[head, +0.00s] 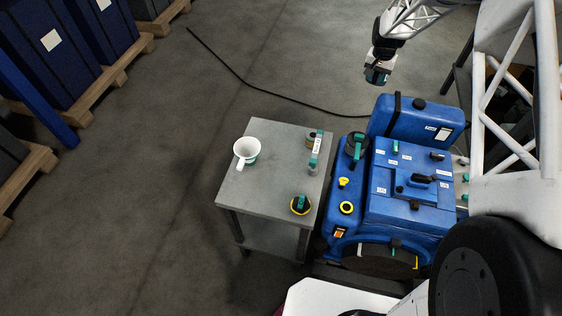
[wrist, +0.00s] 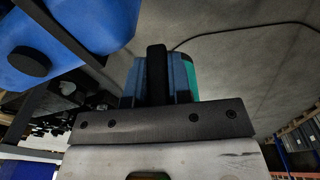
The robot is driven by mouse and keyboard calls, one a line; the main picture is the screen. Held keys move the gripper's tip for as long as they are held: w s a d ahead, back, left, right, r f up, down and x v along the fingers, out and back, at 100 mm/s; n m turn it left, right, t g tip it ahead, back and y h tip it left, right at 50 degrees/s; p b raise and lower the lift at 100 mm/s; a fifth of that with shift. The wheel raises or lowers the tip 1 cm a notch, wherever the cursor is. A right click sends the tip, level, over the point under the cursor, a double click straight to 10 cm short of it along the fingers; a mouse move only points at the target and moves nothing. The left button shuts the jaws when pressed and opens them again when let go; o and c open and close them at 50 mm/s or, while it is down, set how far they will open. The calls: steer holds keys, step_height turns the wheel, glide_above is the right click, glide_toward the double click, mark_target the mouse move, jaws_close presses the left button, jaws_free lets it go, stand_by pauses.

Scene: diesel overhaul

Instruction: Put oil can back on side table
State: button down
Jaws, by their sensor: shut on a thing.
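My gripper (head: 378,74) hangs in the air at the top of the head view, beyond the blue engine and to the right of the side table (head: 270,180). It is shut on a small blue-and-teal thing, which I take to be the oil can (head: 376,77). In the wrist view the held can (wrist: 186,78) shows behind a dark finger; its lower part is hidden by the gripper. The side table is grey, with a lower shelf. It stands left of the engine, well apart from my gripper.
On the table are a white handled cup (head: 247,149), a teal labelled tool (head: 316,150) and a yellow-ringed teal thing (head: 300,204). The table's middle and front left are bare. The blue engine (head: 410,185) stands close to its right. A black cable (head: 245,82) lies on the floor.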

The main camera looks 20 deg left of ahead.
steer(key=s+a+n+t, duration=0.1)
steer(key=s+a, duration=0.7)
steer(key=a, duration=0.1)
steer(key=s+a+f+n, duration=0.1)
steer(key=s+a, duration=0.4)
steer(key=s, duration=0.5)
steer(key=s+a+f+n+t+y, duration=0.1)
steer(key=s+a+n, duration=0.2)
steer(key=s, duration=0.8)
steer(key=s+a+f+n, duration=0.1)
steer(key=s+a+n, duration=0.1)
steer(key=s+a, duration=0.5)
steer(key=s, duration=0.3)
steer(key=shift+s+t+y, duration=0.15)
steer(key=shift+t+y, duration=0.15)
steer(key=shift+t, duration=0.1)
steer(key=shift+a, duration=0.1)
steer(key=shift+f, duration=2.95)
steer(key=shift+f, duration=2.1)
steer(key=shift+f, duration=0.1)
